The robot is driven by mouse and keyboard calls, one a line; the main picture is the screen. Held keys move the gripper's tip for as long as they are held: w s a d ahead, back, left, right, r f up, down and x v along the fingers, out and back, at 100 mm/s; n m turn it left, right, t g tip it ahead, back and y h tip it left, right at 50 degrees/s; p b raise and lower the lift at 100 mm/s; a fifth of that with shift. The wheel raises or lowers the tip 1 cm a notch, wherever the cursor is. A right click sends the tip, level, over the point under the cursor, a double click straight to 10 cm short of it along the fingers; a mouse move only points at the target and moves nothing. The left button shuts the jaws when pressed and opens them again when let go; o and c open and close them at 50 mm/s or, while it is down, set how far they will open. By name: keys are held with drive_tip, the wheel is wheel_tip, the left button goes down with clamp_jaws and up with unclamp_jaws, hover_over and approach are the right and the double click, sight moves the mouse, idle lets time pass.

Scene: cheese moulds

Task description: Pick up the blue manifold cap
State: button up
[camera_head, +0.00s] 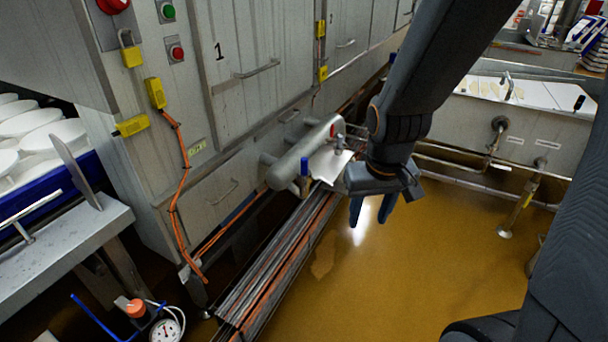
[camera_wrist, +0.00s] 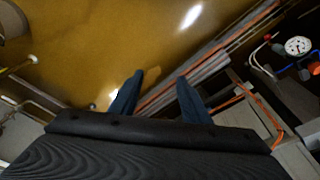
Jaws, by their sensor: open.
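A small blue cap (camera_head: 304,166) shows in the head view on the front of a grey cylindrical manifold (camera_head: 300,157), which sticks out from the cabinet wall. The cap is small, and its exact fit on the manifold is hard to make out. My gripper (camera_head: 370,217) hangs to the right of the manifold and a little lower, fingers pointing down, open and empty. In the wrist view my gripper (camera_wrist: 160,77) shows its two dark blue fingers spread apart, with floor and rails beyond. I cannot make out the blue cap in the wrist view.
A red part (camera_head: 335,130) and a white sheet (camera_head: 329,164) are at the manifold's right end. Cable trays (camera_head: 275,262) run below. A pressure gauge (camera_head: 165,330) with an orange cap (camera_head: 136,308) stands lower left. The wet yellow floor (camera_head: 400,285) is clear.

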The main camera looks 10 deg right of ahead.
drive_tip(key=w+f+n+t+y+b, duration=0.1)
drive_tip(key=w+f+t+b, duration=0.4)
drive_tip(key=w, duration=0.7)
drive_tip(key=w+f+n+t+b, duration=0.1)
drive_tip(key=w+f+t, duration=0.1)
drive_tip(key=w+f, duration=0.75)
drive_tip(key=n+t+y+b, duration=0.2)
drive_tip(key=t+y+b, duration=0.3)
drive_tip(key=t+b, duration=0.25)
approach(306, 170)
drive_tip(key=x, duration=1.1)
drive_tip(key=shift+w+a+b, duration=0.1)
drive_tip(key=shift+w+b, duration=0.15)
drive_tip(key=shift+b, duration=0.1)
clamp_jaws()
